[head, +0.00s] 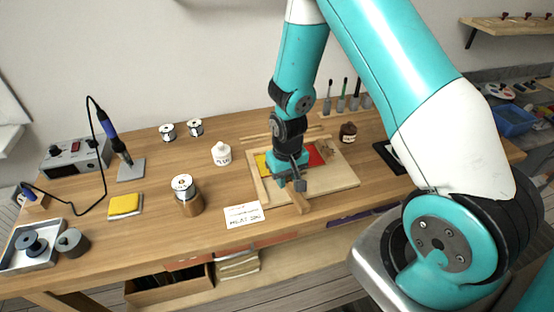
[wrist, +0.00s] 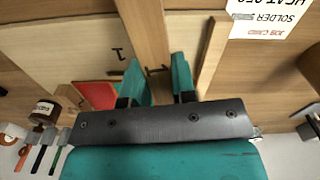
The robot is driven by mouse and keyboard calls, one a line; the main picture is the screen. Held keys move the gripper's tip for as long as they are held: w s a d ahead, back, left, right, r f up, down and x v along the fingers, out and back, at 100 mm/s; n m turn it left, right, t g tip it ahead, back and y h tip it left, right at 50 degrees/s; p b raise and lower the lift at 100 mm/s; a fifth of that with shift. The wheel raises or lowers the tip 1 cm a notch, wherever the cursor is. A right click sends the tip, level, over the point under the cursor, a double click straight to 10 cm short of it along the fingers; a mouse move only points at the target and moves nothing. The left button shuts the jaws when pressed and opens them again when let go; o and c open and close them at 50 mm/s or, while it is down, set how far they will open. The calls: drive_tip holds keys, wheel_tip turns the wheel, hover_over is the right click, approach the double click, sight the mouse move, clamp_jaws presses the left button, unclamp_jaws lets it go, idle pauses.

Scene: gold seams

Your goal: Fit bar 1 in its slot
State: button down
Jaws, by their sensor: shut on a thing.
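My gripper (head: 291,180) is over the pale wooden board (head: 338,178) on the table. In the wrist view, my gripper (wrist: 156,78) has its two teal fingers on either side of a wooden bar (wrist: 146,32), shut on it. I take this to be bar 1. In the head view the bar (head: 299,201) sticks out past the board's front edge. A figure 1 (wrist: 118,52) is marked on the board beside the bar. Red (head: 316,156) and yellow (head: 262,164) pieces lie behind my gripper. The slot and the bar's far end are hidden by my gripper.
A job card (head: 244,214) lies left of the board's front. A metal-topped wooden cylinder (head: 187,196), yellow sponge (head: 125,206) and soldering station (head: 76,158) are to the left.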

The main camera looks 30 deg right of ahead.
drive_tip(key=shift+w+d+f+m+b, duration=0.1)
drive_tip(key=shift+w+d+m+b, duration=0.25)
drive_tip(key=shift+m, duration=0.75)
drive_tip(key=d+m+b, duration=0.1)
drive_tip(key=d+m, duration=0.1)
drive_tip(key=m, duration=0.2)
drive_tip(key=w+d+r+m+b, duration=0.1)
drive_tip(key=d+m, duration=0.1)
drive_tip(key=m, duration=0.3)
drive_tip(key=w+d+m+b, duration=0.1)
drive_tip(key=d+m, duration=0.1)
drive_tip(key=m, duration=0.3)
drive_tip(key=shift+w+d+r, duration=0.15)
drive_tip(key=shift+w+r, duration=0.05)
drive_tip(key=shift+w, duration=0.05)
drive_tip(key=m, duration=0.1)
drive_tip(key=d+m, duration=0.1)
drive_tip(key=m, duration=0.1)
drive_tip(key=shift+w+d+r, duration=0.15)
drive_tip(key=shift+d+r, duration=0.05)
drive_tip(key=shift+r, duration=0.1)
drive_tip(key=shift+m, duration=0.3)
drive_tip(key=shift+f+b, duration=2)
drive_tip(key=shift+f, duration=0.05)
drive_tip(key=shift+f, duration=0.8)
drive_tip(key=shift+c, duration=2.2)
unclamp_jaws()
